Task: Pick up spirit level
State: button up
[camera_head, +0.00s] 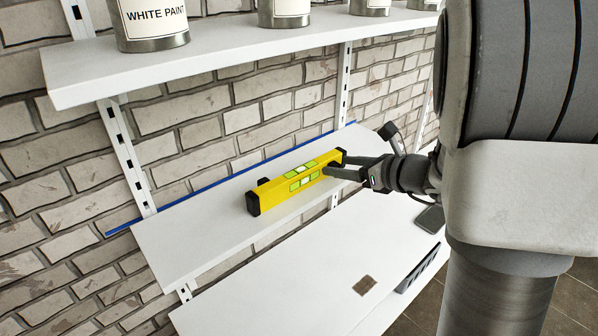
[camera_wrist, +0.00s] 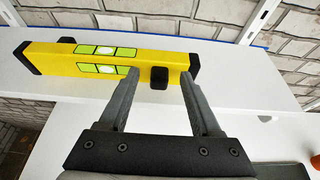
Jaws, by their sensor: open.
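The yellow spirit level (camera_head: 296,183) with black end caps and green vials lies on the middle white shelf (camera_head: 180,245), below the paint cans. It also shows in the wrist view (camera_wrist: 60,57), stretched across the upper part of the picture. My gripper (camera_head: 328,170) reaches in from the right at the level's right part. In the wrist view my gripper (camera_wrist: 158,78) is open, its fingertips apart at the level's near edge, with a small black part of the level between them. I cannot tell whether the fingers touch the level.
An upper white shelf (camera_head: 80,80) holds several paint cans (camera_head: 150,22) above the level. A brick wall (camera_head: 75,180) with white uprights (camera_head: 125,150) stands behind. A lower white shelf (camera_head: 300,285) holds a small brown square (camera_head: 365,285) and dark items at its right.

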jog(key=shift+w+a+f, duration=0.1)
jog(key=shift+w+a, duration=0.1)
grip_shut()
dwell(0.5)
